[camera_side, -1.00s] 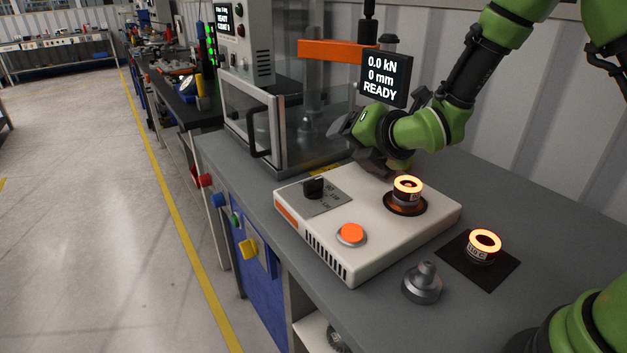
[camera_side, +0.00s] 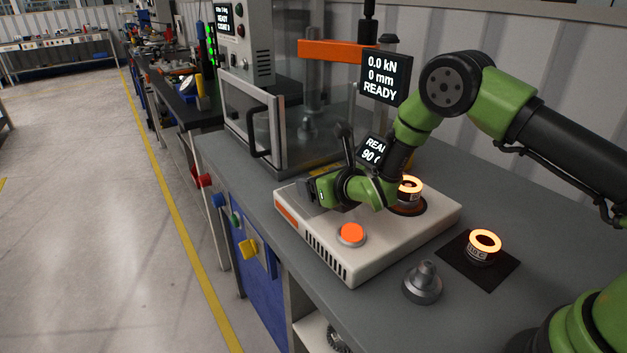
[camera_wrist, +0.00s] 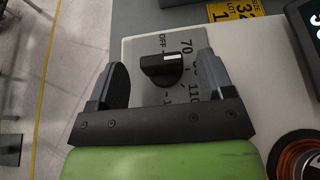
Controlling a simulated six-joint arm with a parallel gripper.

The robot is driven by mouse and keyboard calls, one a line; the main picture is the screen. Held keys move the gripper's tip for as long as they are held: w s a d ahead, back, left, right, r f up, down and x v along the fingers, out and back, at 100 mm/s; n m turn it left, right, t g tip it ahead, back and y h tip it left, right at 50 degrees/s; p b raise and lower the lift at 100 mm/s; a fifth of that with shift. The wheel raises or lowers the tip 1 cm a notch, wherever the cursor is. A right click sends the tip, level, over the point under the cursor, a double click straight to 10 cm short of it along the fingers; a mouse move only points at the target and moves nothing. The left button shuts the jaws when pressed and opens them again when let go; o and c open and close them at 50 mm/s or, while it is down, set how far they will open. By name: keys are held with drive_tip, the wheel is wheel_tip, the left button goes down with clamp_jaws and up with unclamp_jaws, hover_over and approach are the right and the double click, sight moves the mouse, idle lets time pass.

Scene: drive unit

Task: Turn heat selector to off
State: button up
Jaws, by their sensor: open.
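The heat selector (camera_wrist: 161,69) is a black knob on a light grey dial plate (camera_wrist: 150,95) in the wrist view. Its raised bar lies roughly crosswise, with a white mark near its right part. The printed OFF stands above it, with 70 at upper right and 110 at lower right. My gripper (camera_wrist: 162,62) is open, one finger left and one right of the knob, with gaps showing on both sides. In the side view my gripper (camera_side: 316,192) is low over the left part of the white heater unit (camera_side: 350,262) and hides the knob.
An orange button (camera_side: 351,232) is on the unit's front. A glowing ring (camera_side: 411,184) sits on the unit's heater, and another (camera_side: 485,241) on a black mat to the right. A grey stepped metal part (camera_side: 423,282) stands in front. A glass-doored press (camera_side: 285,125) stands behind.

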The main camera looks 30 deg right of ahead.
drive_tip(key=shift+x, duration=1.45)
drive_tip(key=c, duration=0.9)
